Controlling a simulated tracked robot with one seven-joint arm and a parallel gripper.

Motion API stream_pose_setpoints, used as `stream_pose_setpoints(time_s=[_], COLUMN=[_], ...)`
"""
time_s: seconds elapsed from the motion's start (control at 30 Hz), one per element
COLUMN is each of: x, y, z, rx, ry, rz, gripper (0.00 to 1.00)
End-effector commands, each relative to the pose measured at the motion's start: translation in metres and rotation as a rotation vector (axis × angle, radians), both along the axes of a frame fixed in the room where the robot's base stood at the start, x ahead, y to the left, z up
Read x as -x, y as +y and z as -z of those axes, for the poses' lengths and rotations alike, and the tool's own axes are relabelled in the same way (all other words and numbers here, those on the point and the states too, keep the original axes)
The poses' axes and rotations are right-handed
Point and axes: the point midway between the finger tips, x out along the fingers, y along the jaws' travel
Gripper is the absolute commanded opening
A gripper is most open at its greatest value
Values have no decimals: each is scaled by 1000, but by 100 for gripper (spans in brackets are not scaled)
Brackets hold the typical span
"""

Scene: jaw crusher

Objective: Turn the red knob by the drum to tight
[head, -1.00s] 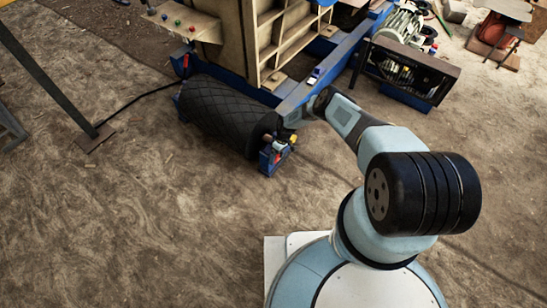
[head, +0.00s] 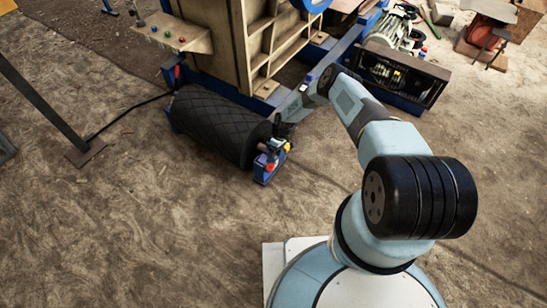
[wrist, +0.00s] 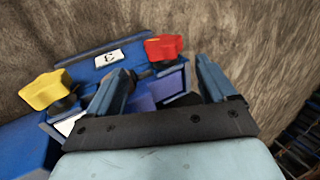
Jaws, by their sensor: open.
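The red knob (wrist: 165,47) stands on a blue bracket (wrist: 105,63) in the wrist view. A yellow knob (wrist: 48,91) is on the bracket's left, and a white label (wrist: 109,58) with a dark mark is between them. In the head view the bracket (head: 264,178) is at the near end of the black drum (head: 215,122); the knobs are small there. My gripper (wrist: 162,68) is open, its fingers apart. The red knob shows just beyond the fingertips, between them in the picture. I cannot tell whether a finger touches it.
A big wooden-sided machine (head: 215,50) on a blue frame stands behind the drum. A motor (head: 393,32) and a dark open box (head: 400,75) are at the back right. A dark post (head: 40,85) rises at left. The dirt ground in front is clear.

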Motion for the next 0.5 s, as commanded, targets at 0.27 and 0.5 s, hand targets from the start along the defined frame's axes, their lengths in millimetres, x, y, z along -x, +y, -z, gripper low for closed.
stream_pose_setpoints(time_s=[0.27,0.5], x=[-1,5], y=[-1,8], z=[-2,-2], rx=[0,13], ry=[-1,-9], rz=[1,-9], gripper=[84,84])
